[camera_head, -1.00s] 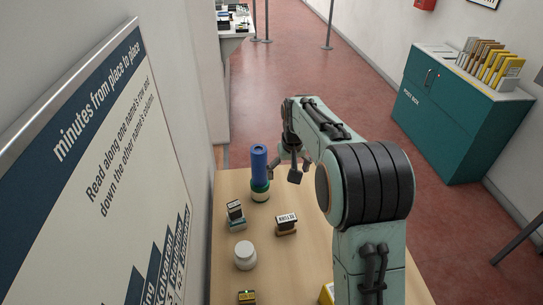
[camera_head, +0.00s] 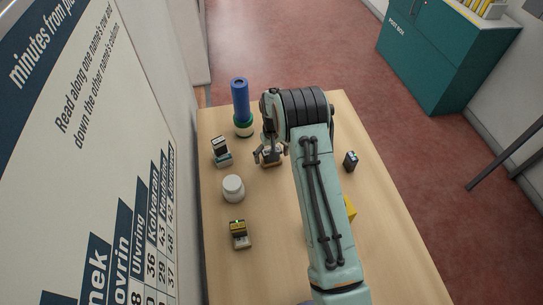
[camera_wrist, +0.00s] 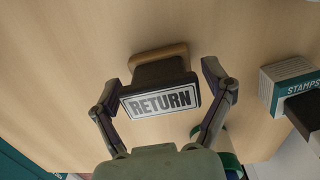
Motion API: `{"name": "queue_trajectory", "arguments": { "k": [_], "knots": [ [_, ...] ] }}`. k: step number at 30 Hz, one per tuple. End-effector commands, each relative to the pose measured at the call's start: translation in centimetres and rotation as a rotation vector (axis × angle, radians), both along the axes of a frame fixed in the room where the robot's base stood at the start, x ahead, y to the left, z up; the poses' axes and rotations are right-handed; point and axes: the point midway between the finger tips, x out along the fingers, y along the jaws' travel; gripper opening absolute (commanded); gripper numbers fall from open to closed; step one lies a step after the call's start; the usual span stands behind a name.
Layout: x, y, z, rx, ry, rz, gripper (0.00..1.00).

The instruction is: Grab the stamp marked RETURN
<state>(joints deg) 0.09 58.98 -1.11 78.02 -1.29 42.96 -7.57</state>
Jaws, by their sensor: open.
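The stamp marked RETURN (camera_wrist: 160,92) stands on the counter and fills the middle of the wrist view, its dark top with a white label facing me. My gripper (camera_wrist: 163,95) is open, with one finger on each side of the stamp; I cannot tell whether either finger touches it. In the head view my gripper (camera_head: 269,154) is down over the stamp (camera_head: 271,161), which it partly hides.
A blue cylinder on a green base (camera_head: 241,105) stands behind left. A small dark item (camera_head: 350,161) is right. A yellow item (camera_head: 350,208) is partly behind my arm.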

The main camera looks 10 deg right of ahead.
Motion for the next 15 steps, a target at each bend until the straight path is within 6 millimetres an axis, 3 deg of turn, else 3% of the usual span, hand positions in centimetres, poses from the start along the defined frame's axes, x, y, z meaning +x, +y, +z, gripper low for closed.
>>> {"name": "queue_trajectory", "arguments": {
  "k": [3,8,15],
  "knots": [
    [0.0,0.0,0.03,0.0,0.0,0.0,0.77],
    [-0.01,0.0,0.05,0.0,0.0,0.0,0.27],
    [-0.02,0.0,0.05,0.0,0.001,0.0,0.24]
  ]
}}
